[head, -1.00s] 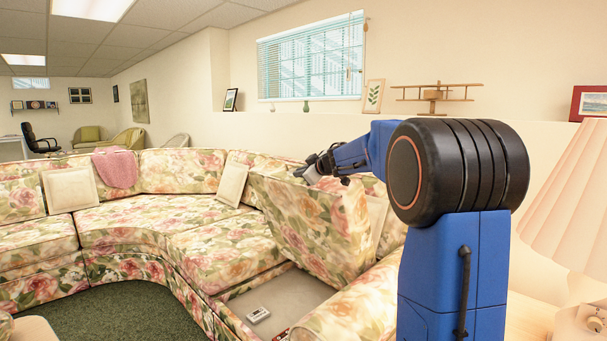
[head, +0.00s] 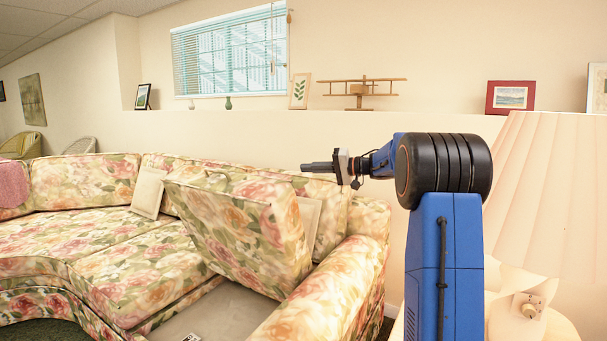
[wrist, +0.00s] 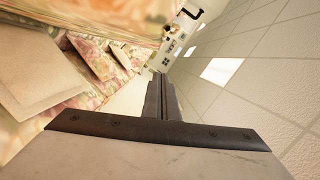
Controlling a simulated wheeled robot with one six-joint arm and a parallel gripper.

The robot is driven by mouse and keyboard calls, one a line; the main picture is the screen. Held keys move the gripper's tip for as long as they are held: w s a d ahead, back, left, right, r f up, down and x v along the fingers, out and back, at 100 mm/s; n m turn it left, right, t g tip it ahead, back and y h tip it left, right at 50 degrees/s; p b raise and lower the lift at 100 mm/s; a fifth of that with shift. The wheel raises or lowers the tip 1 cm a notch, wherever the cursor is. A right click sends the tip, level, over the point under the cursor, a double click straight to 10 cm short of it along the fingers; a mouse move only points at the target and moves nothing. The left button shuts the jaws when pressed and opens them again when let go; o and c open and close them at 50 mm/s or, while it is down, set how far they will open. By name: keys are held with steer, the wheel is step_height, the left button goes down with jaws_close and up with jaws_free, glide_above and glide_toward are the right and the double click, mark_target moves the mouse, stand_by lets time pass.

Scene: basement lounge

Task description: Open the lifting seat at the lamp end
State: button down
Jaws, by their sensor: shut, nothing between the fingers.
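The lifting seat (head: 238,232) is a floral cushion panel at the lamp end of the sofa. It stands raised and tilted back, with the pale compartment (head: 215,312) below it exposed. In the wrist view, floral fabric (wrist: 120,15) fills the upper left. My gripper (head: 318,167) is above and to the right of the raised seat's top edge in the head view, pointing left, apart from the seat as far as I can tell. Its fingers also show in the wrist view (wrist: 161,90); they are together and empty.
The lamp (head: 550,200) stands close on the right, beside my arm. The sofa armrest (head: 325,295) lies in front of the raised seat. A model plane (head: 360,90) and framed pictures (head: 510,97) stand on the wall ledge behind.

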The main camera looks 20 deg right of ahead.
mark_target(271, 185)
steer(key=shift+m+y, duration=0.3)
steer(key=shift+m, duration=0.1)
steer(key=shift+w+a+f, duration=0.35)
steer(key=shift+w+a, duration=0.25)
steer(key=shift+a, duration=0.8)
steer(key=shift+w+a+f, duration=0.4)
steer(key=shift+w+a, duration=0.25)
steer(key=shift+a, duration=0.8)
steer(key=shift+w+a+f, duration=0.35)
steer(key=shift+w+a, duration=0.25)
steer(key=shift+a, duration=0.8)
steer(key=shift+s+a+f, duration=0.1)
steer(key=shift+a, duration=0.05)
steer(key=shift+n, duration=0.7)
steer(key=s+a+f, duration=0.1)
steer(key=a, duration=0.1)
steer(key=s+a, duration=0.1)
steer(key=s+a+f, duration=0.1)
steer(key=s+a, duration=0.1)
steer(key=shift+a+f, duration=0.3)
steer(key=shift+a, duration=0.05)
steer(key=shift+w+r, duration=0.1)
